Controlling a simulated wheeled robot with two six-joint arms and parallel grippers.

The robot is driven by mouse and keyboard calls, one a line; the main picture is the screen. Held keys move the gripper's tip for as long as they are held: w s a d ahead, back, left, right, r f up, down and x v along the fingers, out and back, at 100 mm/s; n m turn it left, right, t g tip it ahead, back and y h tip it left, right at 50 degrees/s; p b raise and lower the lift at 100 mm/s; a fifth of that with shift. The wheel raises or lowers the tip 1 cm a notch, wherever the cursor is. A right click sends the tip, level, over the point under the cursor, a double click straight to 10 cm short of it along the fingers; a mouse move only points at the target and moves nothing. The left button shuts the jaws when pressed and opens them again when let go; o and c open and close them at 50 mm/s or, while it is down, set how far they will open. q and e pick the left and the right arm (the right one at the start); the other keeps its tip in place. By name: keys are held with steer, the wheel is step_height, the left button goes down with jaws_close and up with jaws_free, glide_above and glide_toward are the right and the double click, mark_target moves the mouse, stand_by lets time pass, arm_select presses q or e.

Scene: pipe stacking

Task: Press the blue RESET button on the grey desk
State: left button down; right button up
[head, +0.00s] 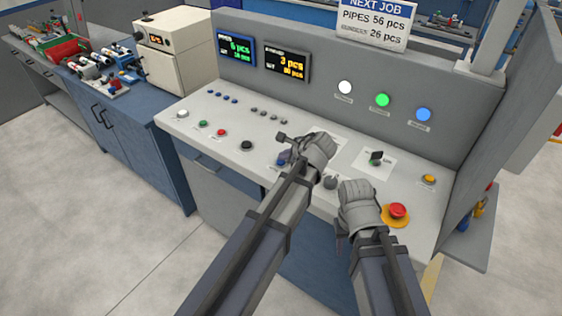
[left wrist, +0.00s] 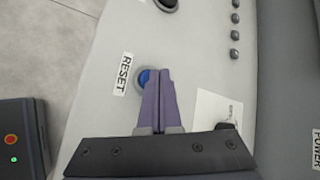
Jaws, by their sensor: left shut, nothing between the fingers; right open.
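The blue RESET button (left wrist: 143,76) is on the grey desk (left wrist: 100,110), beside a white RESET label (left wrist: 123,74) in the left wrist view. My left gripper (left wrist: 156,73) is shut and empty. Its fingertips overlap the button's edge in that view and hide part of it; whether they touch it I cannot tell. In the head view my left gripper (head: 284,159) is low over the middle of the desk's front part. My right gripper (head: 341,230) is open, near the desk's front edge, left of the red button; its fingertips are hard to make out.
A red mushroom button (head: 397,210) on a yellow base is close to my right gripper. A black button (head: 246,145), red button (head: 221,132) and green button (head: 203,123) line the desk's front left. A black switch (head: 376,157) stands on a white plate.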

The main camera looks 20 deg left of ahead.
mark_target(284, 163)
arm_select(q)
steer(key=shift+f+b, duration=0.35)
steer(key=shift+f, duration=0.05)
steer(key=shift+r, duration=0.15)
stand_by(0.5)
steer(key=shift+r+p, duration=0.7)
steer(key=shift+p, duration=0.1)
step_height(284, 163, up, 5)
steer(key=p, duration=0.5)
steer(key=shift+r, duration=0.1)
stand_by(0.4)
